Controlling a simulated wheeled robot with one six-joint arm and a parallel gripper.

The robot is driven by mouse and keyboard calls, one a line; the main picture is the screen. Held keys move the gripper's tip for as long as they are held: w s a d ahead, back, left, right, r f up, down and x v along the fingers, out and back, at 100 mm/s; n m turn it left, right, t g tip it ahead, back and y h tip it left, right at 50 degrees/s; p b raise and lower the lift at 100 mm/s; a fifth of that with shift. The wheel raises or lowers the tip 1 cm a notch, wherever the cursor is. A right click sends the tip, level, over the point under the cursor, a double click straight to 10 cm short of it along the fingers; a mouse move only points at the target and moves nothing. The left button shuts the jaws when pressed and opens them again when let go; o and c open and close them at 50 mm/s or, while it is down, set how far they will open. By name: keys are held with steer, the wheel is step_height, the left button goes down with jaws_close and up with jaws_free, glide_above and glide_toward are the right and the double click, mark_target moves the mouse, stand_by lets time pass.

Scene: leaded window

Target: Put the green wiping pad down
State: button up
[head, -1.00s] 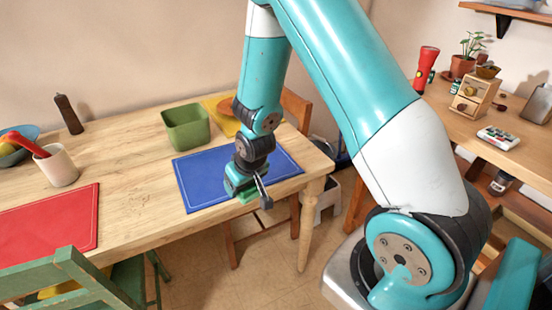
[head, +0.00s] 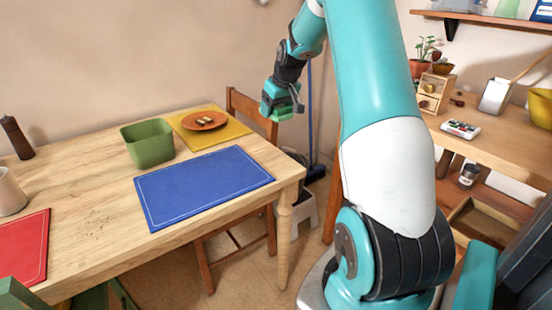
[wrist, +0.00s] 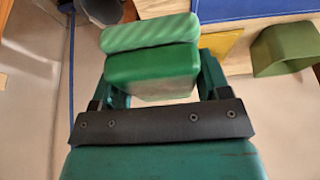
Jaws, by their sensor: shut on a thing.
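My gripper (head: 283,110) is up in the air at the far right corner of the wooden table, by the chair back. In the wrist view its fingers (wrist: 152,82) are shut on the green wiping pad (wrist: 150,75), a green block with a lighter striped layer at its far side. The pad is clear of any surface. In the head view the pad is hard to tell from the teal gripper.
The wooden table (head: 95,195) holds a blue mat (head: 205,185), a green bin (head: 148,145), a yellow mat (head: 228,133) with an orange plate (head: 204,120), and a red mat (head: 20,245). Crumbs (head: 95,218) lie on bare wood. A chair (head: 250,112) stands behind. A cluttered workbench (head: 480,150) is at right.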

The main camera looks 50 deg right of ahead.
mark_target(274, 160)
step_height(274, 160, down, 16)
steer(key=shift+f, duration=0.2)
steer(key=o, duration=0.9)
steer(key=shift+f, duration=0.1)
